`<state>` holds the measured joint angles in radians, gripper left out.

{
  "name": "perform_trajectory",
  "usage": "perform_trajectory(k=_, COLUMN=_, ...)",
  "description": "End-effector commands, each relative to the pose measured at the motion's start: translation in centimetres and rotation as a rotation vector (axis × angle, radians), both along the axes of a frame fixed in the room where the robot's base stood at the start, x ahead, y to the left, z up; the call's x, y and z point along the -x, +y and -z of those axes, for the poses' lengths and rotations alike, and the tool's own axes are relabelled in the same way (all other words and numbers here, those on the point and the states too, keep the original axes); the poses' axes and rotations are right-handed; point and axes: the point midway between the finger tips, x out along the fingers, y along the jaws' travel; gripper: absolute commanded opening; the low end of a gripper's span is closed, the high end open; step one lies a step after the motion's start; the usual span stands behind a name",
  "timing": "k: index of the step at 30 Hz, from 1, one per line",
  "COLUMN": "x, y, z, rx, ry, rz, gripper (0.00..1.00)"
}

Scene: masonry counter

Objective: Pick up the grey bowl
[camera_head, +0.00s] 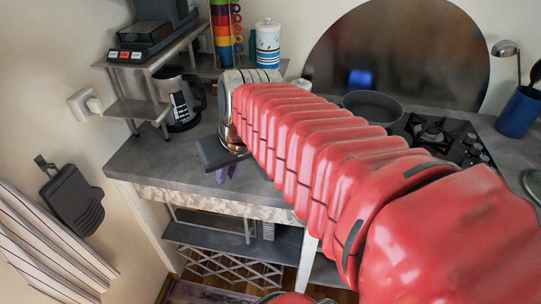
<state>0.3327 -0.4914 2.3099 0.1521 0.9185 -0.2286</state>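My red segmented arm crosses the picture from the lower right towards the counter. At its far end is my gripper (228,170), a dark block with purple finger parts at the counter's front edge. It is mostly hidden by my arm, and I cannot tell whether it is open or holds anything. No clear grey bowl shows near it. A dark grey round vessel (372,104), a bowl or pan, sits at the back of the counter beside the hob, partly behind my arm and apart from my gripper. Another grey round item (534,184) is cut off at the right edge.
The grey counter (155,165) is bare at front left. A shiny toaster (228,110) stands close behind my gripper. A kettle (178,100), coffee machine (150,38), stacked cups (222,30), canister (268,45), hob (435,130) and blue utensil pot (519,112) stand around.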

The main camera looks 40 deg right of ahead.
Motion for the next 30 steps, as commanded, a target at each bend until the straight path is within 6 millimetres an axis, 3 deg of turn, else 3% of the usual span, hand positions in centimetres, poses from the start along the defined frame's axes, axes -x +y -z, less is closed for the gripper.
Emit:
perform_trajectory(k=6, x=-2.5, y=-6.5, z=0.0, rx=-0.043, ry=0.019, rz=0.097, gripper=0.12)
perform_trajectory(k=12, x=-3.8, y=-13.2, z=0.4, rx=-0.084, ry=0.019, rz=0.181, gripper=0.12)
perform_trajectory(k=22, x=-3.2, y=-25.3, z=2.1, rx=-0.147, ry=-0.007, rz=0.315, gripper=0.12)
perform_trajectory(k=26, x=-2.5, y=-28.5, z=2.7, rx=-0.161, ry=-0.02, rz=0.347, gripper=0.12)
perform_trajectory(k=30, x=-2.2, y=-29.8, z=2.9, rx=-0.165, ry=-0.026, rz=0.359, gripper=0.12)
